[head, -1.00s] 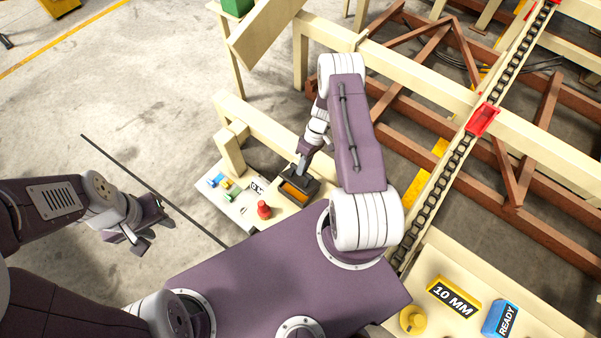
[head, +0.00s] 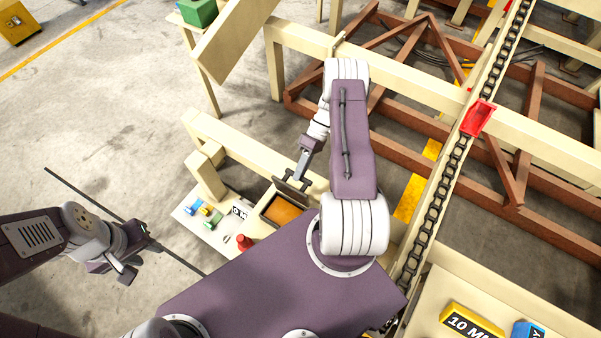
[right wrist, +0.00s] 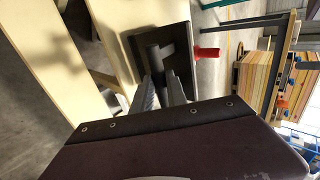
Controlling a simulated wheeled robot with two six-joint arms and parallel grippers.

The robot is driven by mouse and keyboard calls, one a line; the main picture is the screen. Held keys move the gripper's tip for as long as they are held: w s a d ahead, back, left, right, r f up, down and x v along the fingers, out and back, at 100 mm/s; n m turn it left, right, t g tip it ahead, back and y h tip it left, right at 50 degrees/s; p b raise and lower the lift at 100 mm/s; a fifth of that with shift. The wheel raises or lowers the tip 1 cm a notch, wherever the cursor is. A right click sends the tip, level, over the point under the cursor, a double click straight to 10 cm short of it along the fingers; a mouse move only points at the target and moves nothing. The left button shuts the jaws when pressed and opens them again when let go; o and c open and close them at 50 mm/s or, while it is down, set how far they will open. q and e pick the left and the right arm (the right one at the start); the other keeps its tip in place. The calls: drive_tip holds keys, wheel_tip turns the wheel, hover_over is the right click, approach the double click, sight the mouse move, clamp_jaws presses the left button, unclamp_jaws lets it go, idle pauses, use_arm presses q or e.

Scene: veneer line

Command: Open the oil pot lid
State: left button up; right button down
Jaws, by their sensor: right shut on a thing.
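The oil pot (head: 266,212) is a dark square box on the pale bench, with orange-brown oil showing inside. Its dark lid (head: 285,190) stands steeply tilted up at the pot's far edge. My right gripper (head: 297,178) is shut on the lid's upper side. In the right wrist view the dark lid (right wrist: 180,32) lies in front of the fingers (right wrist: 160,88), which meet its handle. My left gripper (head: 113,272) is open and empty, out over the floor at the left, away from the pot.
A red bottle-like thing (head: 243,242) stands close to the pot, with small blue, yellow and green pieces (head: 204,211) to its left. A long thin dark rod (head: 85,196) runs past my left gripper. A pale beam (head: 240,150) lies behind the pot, and a chain conveyor (head: 440,200) to the right.

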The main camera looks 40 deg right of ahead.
drive_tip(key=shift+s+f, duration=0.1)
drive_tip(key=shift+f, duration=0.15)
drive_tip(key=shift+d, duration=0.2)
drive_tip(key=c, duration=1.3)
unclamp_jaws()
drive_tip(key=b+v, duration=0.1)
drive_tip(key=v, duration=0.8)
